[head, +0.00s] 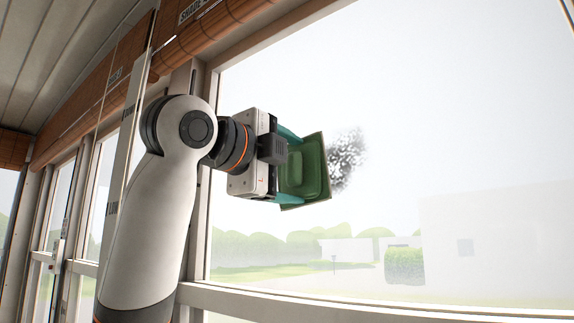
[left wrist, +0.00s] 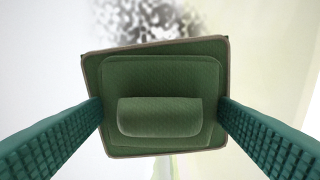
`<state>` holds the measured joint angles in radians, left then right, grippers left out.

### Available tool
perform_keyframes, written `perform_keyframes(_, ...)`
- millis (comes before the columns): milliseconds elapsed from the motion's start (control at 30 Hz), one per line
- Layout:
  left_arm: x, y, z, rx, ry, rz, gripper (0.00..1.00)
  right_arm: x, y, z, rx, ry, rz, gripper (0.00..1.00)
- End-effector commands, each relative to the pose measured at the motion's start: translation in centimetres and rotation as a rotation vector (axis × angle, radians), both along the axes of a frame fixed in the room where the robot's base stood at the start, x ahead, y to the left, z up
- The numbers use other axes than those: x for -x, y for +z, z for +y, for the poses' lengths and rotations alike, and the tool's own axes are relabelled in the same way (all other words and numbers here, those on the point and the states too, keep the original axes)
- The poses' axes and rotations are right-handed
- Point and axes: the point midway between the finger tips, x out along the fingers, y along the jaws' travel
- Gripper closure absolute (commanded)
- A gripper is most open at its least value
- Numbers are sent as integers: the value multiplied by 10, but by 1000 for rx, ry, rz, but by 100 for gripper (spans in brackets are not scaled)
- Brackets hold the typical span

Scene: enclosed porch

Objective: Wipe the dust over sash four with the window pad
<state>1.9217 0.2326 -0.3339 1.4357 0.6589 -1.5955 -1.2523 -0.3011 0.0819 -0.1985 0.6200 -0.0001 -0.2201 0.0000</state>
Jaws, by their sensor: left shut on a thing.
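My left gripper (head: 291,168) is shut on the green window pad (head: 316,165), up at the large window pane. In the left wrist view the pad (left wrist: 155,75) sits between the two teal fingers, which grip the sides of its raised handle block (left wrist: 160,117). A grey speckled dust patch (head: 346,158) shows on the glass just right of the pad; the pad may hide part of it. The dust also shows beyond the pad's top edge in the left wrist view (left wrist: 158,18). I cannot tell whether the pad touches the glass. My right gripper is not in view.
A white window frame sill (head: 370,308) runs along the bottom of the pane. A rolled brown shade (head: 225,25) hangs along the top. More framed windows (head: 62,205) stand to the left. The glass right of the dust is clear of obstacles.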

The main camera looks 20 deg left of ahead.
Motion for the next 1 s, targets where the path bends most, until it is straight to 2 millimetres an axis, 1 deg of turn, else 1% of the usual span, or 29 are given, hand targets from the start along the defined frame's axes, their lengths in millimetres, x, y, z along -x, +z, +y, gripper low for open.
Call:
perform_keyframes(633, -12, 0, -5, 0, 0, 1, 48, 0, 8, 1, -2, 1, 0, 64)
perform_keyframes(767, -12, 0, -6, 0, 0, 0, 48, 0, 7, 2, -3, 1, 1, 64)
perform_keyframes(867, -10, 0, -10, -1, -1, 0, 48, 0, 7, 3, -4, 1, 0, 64)
perform_keyframes(1000, -6, 0, -21, -2, -1, -1, 48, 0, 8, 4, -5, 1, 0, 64)
